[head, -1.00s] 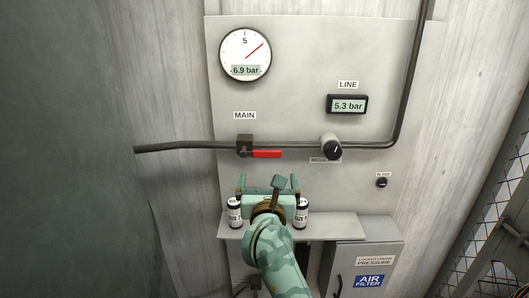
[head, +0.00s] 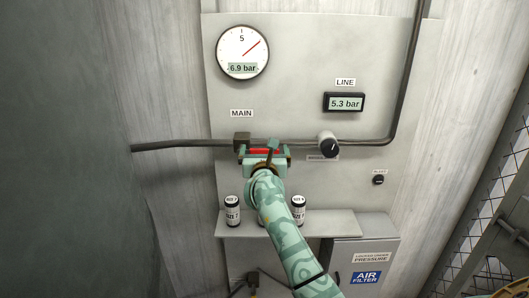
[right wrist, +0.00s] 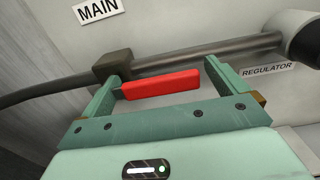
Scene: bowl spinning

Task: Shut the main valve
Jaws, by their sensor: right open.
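The main valve (head: 242,140) is a dark block on the pipe under the MAIN label, and it shows in the right wrist view (right wrist: 111,66). Its red handle (right wrist: 160,84) points right, roughly along the pipe; in the head view the red handle (head: 265,151) is partly covered by my gripper. My right gripper (right wrist: 165,82) is open, with one finger near each end of the handle and the handle between them. Whether a finger touches the handle I cannot tell. In the head view the right gripper (head: 264,153) is in front of the handle. My left gripper is not in view.
The regulator knob (head: 328,144) sits on the pipe (head: 370,143) to the right. A shelf (head: 335,224) below holds small labelled canisters (head: 232,211). The round gauge (head: 242,52) reads 6.9 bar; the line display (head: 344,102) reads 5.3 bar. An air filter cabinet (head: 368,250) stands lower right.

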